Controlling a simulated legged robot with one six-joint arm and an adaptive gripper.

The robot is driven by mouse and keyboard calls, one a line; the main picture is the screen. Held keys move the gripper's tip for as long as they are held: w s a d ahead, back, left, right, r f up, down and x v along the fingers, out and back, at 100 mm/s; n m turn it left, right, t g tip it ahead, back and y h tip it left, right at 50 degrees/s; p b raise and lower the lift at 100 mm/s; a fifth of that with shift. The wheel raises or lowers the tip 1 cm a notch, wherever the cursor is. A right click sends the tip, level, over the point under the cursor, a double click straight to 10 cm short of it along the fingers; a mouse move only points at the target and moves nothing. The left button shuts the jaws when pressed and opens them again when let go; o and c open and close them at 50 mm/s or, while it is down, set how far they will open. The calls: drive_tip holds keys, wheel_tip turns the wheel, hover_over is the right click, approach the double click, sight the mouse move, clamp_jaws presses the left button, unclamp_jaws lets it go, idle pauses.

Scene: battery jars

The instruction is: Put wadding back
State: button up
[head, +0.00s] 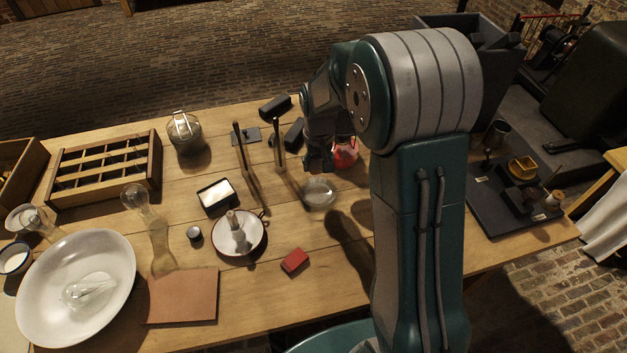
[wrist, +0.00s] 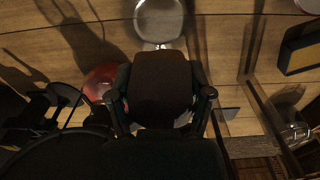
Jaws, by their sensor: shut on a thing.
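My gripper (head: 318,165) hangs over the back middle of the table in the head view, pointing down. In the wrist view its fingers (wrist: 162,100) stand on both sides of a dark brown, blocky thing (wrist: 160,80) and are shut on it. I cannot tell for sure whether this is the wadding. Small pale patches show beside its lower edge. A clear glass vessel (head: 318,193) stands just in front of my gripper; it also shows at the top of the wrist view (wrist: 158,20). A lidded jar (head: 185,134) stands at the back left.
A red glass vessel (head: 346,153) is close by my gripper, partly hidden. Two upright posts (head: 279,150) stand to its left. A white dish (head: 240,233), a red block (head: 295,261) and a large white bowl (head: 78,290) lie nearer.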

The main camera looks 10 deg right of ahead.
wheel_tip(320, 180, down, 10)
drive_tip(key=shift+s, duration=0.1)
drive_tip(key=o, duration=1.2)
wheel_tip(320, 180, up, 12)
drive_tip(key=shift+r, duration=0.15)
wheel_tip(320, 180, up, 6)
drive_tip(key=t, duration=0.1)
hover_over(318, 194)
drive_tip(key=s, duration=0.4)
drive_tip(key=s+r+t, duration=0.2)
drive_tip(key=s+r, duration=0.3)
drive_tip(key=s, duration=0.5)
drive_tip(key=s+r+t, duration=0.2)
drive_tip(key=s+r, duration=0.4)
drive_tip(key=s, duration=0.4)
drive_tip(key=shift+s+t, duration=0.3)
drive_tip(key=shift+s, duration=0.1)
